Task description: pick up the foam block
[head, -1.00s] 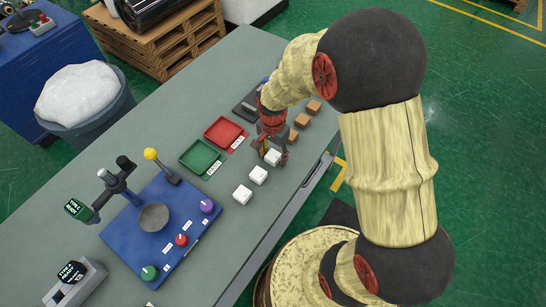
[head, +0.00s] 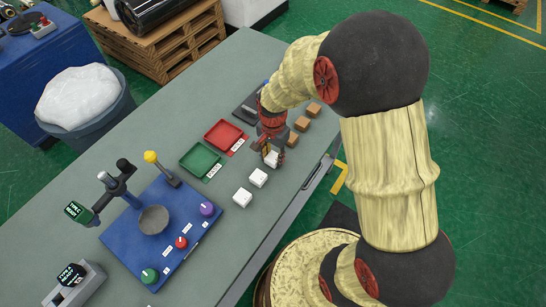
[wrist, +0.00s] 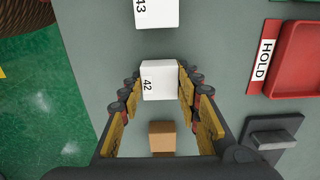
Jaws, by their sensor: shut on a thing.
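A white block marked 42 (wrist: 157,84) sits between the two fingers of my gripper (wrist: 161,83) in the wrist view. The fingers touch its two sides, so my gripper is shut on it. In the head view my gripper (head: 272,154) stands over the grey table and partly hides this white block (head: 271,162). Two more white blocks, a middle one (head: 258,177) and a near one (head: 242,196), stand in the same row. The wrist view shows one marked 43 (wrist: 157,13). I cannot tell by sight which material each block is.
Several brown blocks (head: 303,124) continue the row beyond my gripper; one brown block (wrist: 162,137) shows between the fingers' bases. A red tray (head: 223,135) and a green tray (head: 200,159) lie left of the row. A blue control panel (head: 165,230) stands nearer on the table.

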